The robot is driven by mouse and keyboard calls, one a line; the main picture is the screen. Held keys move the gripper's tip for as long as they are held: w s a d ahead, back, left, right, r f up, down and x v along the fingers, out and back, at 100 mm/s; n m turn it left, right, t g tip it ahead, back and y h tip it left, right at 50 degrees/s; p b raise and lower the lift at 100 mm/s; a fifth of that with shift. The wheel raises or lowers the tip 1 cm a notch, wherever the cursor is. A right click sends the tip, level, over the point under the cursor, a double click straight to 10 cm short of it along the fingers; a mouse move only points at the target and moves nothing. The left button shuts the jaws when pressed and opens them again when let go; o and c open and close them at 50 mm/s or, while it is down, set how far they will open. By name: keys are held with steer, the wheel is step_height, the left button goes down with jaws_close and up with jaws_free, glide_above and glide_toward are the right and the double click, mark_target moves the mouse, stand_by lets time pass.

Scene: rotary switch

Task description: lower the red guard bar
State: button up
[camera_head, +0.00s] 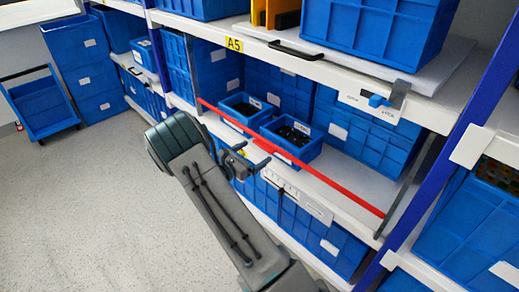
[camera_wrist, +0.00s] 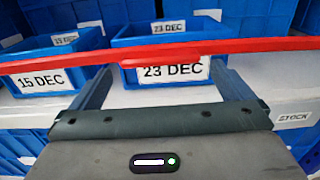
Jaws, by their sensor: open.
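The red guard bar (camera_head: 291,158) runs across the front of the shelf bay, from the upper left post down to the lower right in the head view. In the wrist view the bar (camera_wrist: 160,55) crosses the picture nearly level, in front of the bins. My gripper (camera_head: 255,163) is at the shelf front, near the left half of the bar. In the wrist view its two fingers (camera_wrist: 160,85) are apart and point toward the bar, with their tips close to its lower edge. I cannot tell whether they touch it. Nothing is held between them.
Behind the bar stand two small blue bins, one labelled 15 DEC (camera_wrist: 42,82) and one labelled 23 DEC (camera_head: 291,139). An upper shelf marked A5 (camera_head: 234,44) is above. A blue upright (camera_head: 440,165) stands at the right. The floor (camera_head: 90,200) at the left is clear.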

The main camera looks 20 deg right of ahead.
steer(key=v, duration=1)
steer(key=shift+p, duration=0.45)
